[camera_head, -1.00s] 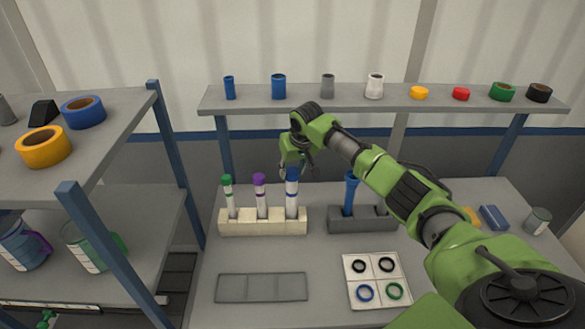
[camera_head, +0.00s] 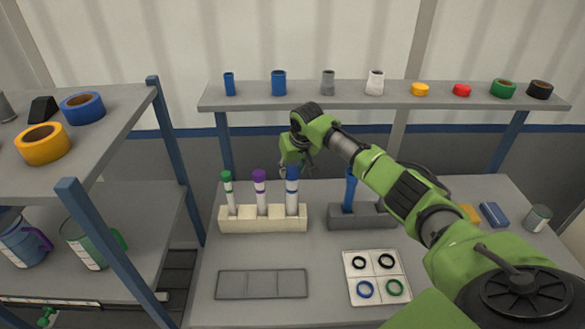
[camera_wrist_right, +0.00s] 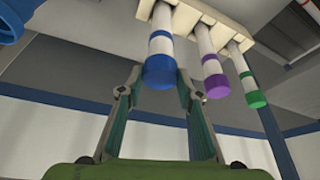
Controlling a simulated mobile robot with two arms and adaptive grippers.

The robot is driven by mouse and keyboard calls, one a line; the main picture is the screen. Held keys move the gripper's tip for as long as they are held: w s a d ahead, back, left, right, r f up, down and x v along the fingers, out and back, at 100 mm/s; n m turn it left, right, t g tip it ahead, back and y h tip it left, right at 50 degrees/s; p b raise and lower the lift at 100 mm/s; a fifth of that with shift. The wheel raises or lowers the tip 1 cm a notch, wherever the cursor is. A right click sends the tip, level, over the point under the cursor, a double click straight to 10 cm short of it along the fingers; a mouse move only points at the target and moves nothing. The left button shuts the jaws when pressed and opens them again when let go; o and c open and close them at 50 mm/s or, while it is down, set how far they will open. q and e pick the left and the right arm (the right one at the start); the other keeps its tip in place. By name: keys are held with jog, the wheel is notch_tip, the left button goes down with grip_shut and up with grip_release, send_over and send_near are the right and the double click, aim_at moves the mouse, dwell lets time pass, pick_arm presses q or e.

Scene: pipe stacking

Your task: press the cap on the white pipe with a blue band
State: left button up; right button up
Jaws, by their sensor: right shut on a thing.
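The white pipe with a blue band (camera_head: 292,204) stands upright in the right slot of the cream rack (camera_head: 262,224). The blue cap (camera_head: 292,174) sits at its top. In the right wrist view the cap (camera_wrist_right: 159,72) is at the pipe's end, between the fingers of my right gripper (camera_wrist_right: 160,88). My right gripper also shows in the head view (camera_head: 294,168), reaching the cap from above and shut on it. Part of the fingers is hard to make out in the head view. My left gripper is not in view.
Beside it stand a purple-capped pipe (camera_head: 260,195) and a green-capped pipe (camera_head: 229,195). A grey rack (camera_head: 362,217) holds a blue tube (camera_head: 350,190). A ring tray (camera_head: 376,278) and an empty grey tray (camera_head: 262,284) lie in front. A shelf (camera_head: 385,97) spans the back.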

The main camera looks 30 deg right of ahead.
jog(key=shift+f, duration=0.4)
jog(key=o, duration=1.3)
jog(key=shift+r, duration=3.5)
